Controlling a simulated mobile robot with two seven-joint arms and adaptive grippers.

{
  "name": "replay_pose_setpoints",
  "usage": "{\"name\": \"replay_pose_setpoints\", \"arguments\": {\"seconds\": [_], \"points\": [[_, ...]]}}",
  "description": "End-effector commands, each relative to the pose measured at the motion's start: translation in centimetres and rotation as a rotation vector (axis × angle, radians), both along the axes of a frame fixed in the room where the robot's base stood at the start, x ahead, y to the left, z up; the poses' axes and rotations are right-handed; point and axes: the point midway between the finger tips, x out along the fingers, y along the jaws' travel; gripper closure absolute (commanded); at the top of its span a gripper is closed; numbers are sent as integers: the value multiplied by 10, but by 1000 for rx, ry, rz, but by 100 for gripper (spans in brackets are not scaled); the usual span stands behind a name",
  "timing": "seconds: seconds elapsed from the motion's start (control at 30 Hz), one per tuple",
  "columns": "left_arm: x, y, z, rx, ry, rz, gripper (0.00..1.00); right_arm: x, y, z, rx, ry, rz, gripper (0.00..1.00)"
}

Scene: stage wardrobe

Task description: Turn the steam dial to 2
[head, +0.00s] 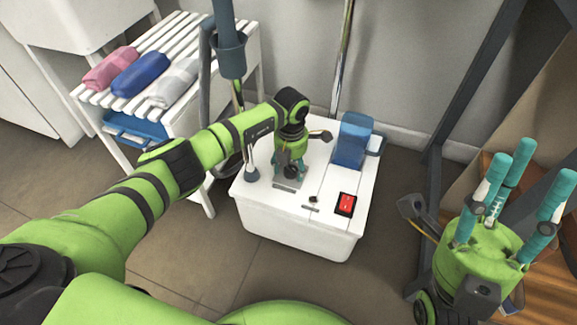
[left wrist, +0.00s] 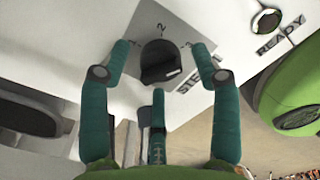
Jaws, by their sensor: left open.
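The steam dial (left wrist: 160,62) is a black knob on the white top of the steamer (head: 300,236). In the left wrist view a "2" is printed just beyond the knob, with smaller marks to either side. My left gripper (head: 290,172) is over the steamer's top, pointing down, and hides the dial in the head view. Its teal fingers are spread around the knob, with a visible gap on each side; it holds nothing. My right gripper (head: 510,205) is at the right, fingers up, spread and empty.
The steamer top carries a red switch (head: 346,204), a blue tank (head: 353,140) and a small round "READY" lamp (left wrist: 267,21). A blue-grey hose (head: 229,55) and a metal pole (head: 343,55) rise behind. A white slatted rack (head: 150,48) with rolled towels stands left.

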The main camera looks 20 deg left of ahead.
Motion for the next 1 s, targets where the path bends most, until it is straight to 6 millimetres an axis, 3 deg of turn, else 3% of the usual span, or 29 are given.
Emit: {"name": "replay_pose_setpoints", "arguments": {"seconds": [0.13,0.17,0.3,0.67,1.0], "points": [[0,0,0,0,0,0,37,0,0,1,0,1,0,60],[0,0,1,0,0,0,41,0,0,1,0,1,0,60],[0,0,0,0,0,0,94,0,0,0,-1,2,0,60],[0,0,1,0,0,21,94,2,1,2,-4,8,-2,60],[0,0,3,1,-1,210,94,8,14,9,-59,98,12,60]]}}
